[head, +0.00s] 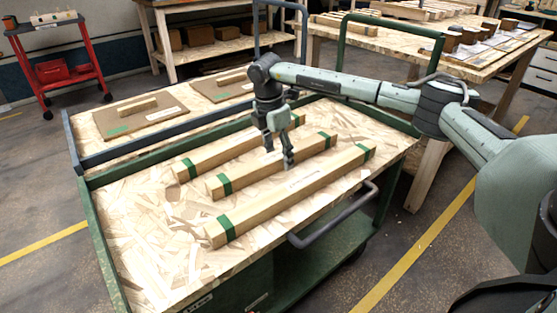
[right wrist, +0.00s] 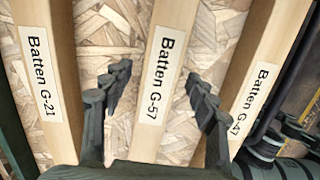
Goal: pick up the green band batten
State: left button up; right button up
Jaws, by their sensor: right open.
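Three wooden battens with green bands at their ends lie side by side on a chipboard cart top (head: 165,235). In the head view they are the back batten (head: 225,152), the middle batten (head: 250,172) and the front batten (head: 270,206). In the right wrist view the labels read Batten G-21 (right wrist: 40,70) at left, Batten G-57 (right wrist: 158,85) in the middle and Batten G-47 (right wrist: 255,85) at right. My right gripper (head: 279,160) is open and empty, pointing down over the middle batten. Its fingers (right wrist: 160,85) show on either side of G-57, apart from it. My left gripper is not in view.
A green rail borders the cart, with a grey handle (head: 335,217) at its front right. Behind is another board-topped surface with flat panels (head: 140,115). A workbench (head: 465,65) stands at back right, a red trolley (head: 62,70) at back left. The cart's left part is bare.

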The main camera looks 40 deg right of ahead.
jog(key=shift+f, duration=0.4)
jog(key=shift+c, duration=0.3)
jog(key=shift+w+r, duration=0.1)
jog(key=c, duration=1.2)
